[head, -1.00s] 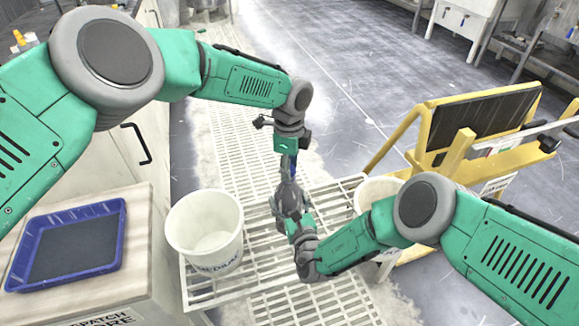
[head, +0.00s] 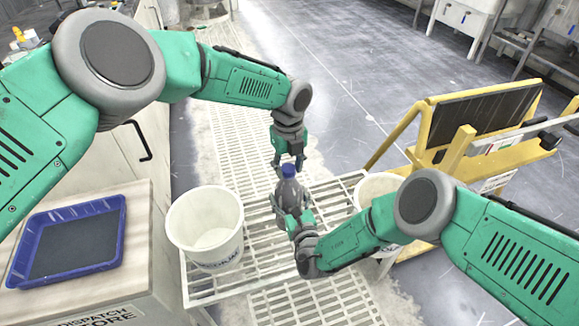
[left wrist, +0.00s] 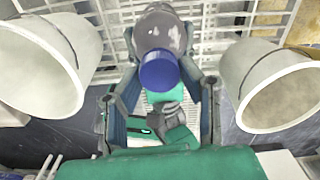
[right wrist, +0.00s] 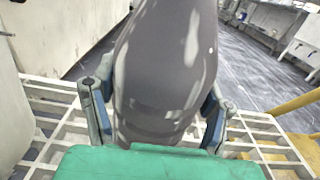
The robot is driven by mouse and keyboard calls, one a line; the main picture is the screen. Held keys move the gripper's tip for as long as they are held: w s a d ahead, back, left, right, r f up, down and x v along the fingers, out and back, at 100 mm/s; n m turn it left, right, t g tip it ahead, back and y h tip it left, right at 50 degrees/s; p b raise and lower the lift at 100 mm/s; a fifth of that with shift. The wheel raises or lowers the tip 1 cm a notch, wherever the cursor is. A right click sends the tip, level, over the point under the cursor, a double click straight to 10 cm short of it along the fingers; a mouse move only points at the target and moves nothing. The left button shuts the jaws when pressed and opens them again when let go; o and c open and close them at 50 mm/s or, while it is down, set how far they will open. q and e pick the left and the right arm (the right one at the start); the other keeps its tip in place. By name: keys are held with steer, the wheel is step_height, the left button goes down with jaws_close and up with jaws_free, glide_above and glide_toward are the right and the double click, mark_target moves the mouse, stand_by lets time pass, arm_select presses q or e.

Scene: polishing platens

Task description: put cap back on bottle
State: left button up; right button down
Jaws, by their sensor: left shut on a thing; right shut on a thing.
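A dark grey bottle (head: 289,194) stands upright over the slatted rack, with the blue cap (head: 287,171) on its top. My right gripper (head: 292,214) is shut on the bottle's body; its fingers press both sides of the bottle in the right wrist view (right wrist: 160,75). Whether the cap is fully seated cannot be told.
A white bucket (head: 205,222) stands on the rack (head: 262,262) left of the bottle. A second bucket (head: 377,188) is to the right, partly behind my right arm. A blue tray (head: 70,243) lies on the left cabinet. A yellow frame (head: 455,150) stands at right.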

arm_select(q)
steer(key=m, duration=0.4)
steer(key=shift+a, duration=0.15)
steer(key=m, duration=0.4)
steer(key=shift+w, duration=0.1)
steer(key=m, duration=0.3)
steer(key=shift+s+f, duration=0.2)
steer(key=shift+s, duration=0.05)
steer(key=shift+m, duration=0.6)
steer(key=shift+w+r+m, duration=0.15)
steer(key=shift+w+m, duration=0.05)
steer(key=shift+m, duration=0.4)
steer(key=shift+c, duration=0.3)
steer(key=shift+w, duration=0.1)
steer(key=o, duration=0.7)
steer(key=shift+c, duration=0.2)
